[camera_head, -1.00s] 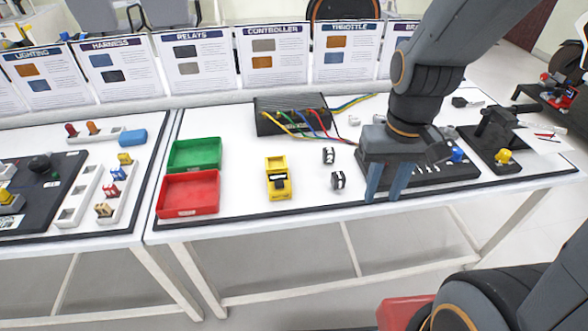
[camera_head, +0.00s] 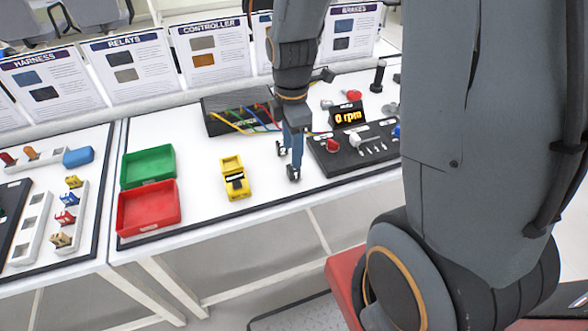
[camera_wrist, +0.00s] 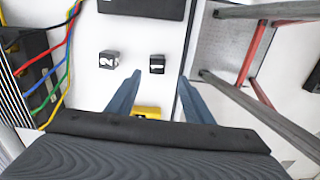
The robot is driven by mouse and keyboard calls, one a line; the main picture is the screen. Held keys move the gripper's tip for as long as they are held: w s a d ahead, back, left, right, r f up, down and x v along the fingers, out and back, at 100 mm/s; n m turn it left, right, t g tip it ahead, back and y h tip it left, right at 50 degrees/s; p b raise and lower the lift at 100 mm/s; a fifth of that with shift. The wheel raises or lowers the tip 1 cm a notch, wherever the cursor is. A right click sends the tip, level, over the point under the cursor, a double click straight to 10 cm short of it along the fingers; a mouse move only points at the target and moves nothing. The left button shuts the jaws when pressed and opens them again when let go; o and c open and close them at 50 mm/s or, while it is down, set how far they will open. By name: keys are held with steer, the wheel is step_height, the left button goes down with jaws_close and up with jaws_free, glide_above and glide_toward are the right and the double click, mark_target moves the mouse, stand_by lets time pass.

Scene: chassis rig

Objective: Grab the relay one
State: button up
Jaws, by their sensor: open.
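The relay marked 1 (camera_wrist: 157,64) is a small black cube with a white label, on the white table. In the head view it is the nearer small cube (camera_head: 293,174), below my gripper. The relay marked 2 (camera_wrist: 109,60) is a similar cube to its left in the wrist view, and farther back in the head view (camera_head: 281,149). My gripper (camera_wrist: 159,76) is open and empty, pointing down. In the wrist view relay 1 shows between and just beyond the blue-grey fingertips; their exact height above it is unclear.
A yellow holder (camera_head: 236,181) with a black part, a red bin (camera_head: 148,207) and a green bin (camera_head: 147,166) stand left. A wired black controller box (camera_head: 225,112) is behind. A black console (camera_head: 350,150) lies right. The table's front edge is close to relay 1.

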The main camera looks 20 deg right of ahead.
mark_target(291, 168)
steer(key=shift+w+f+n, duration=0.25)
steer(key=shift+f+n, duration=0.1)
steer(key=shift+n, duration=0.15)
steer(key=shift+f+p, duration=0.75)
steer(key=shift+f, duration=2.95)
steer(key=c, duration=1.1)
steer(key=shift+r, duration=0.1)
steer(key=shift+c, duration=0.2)
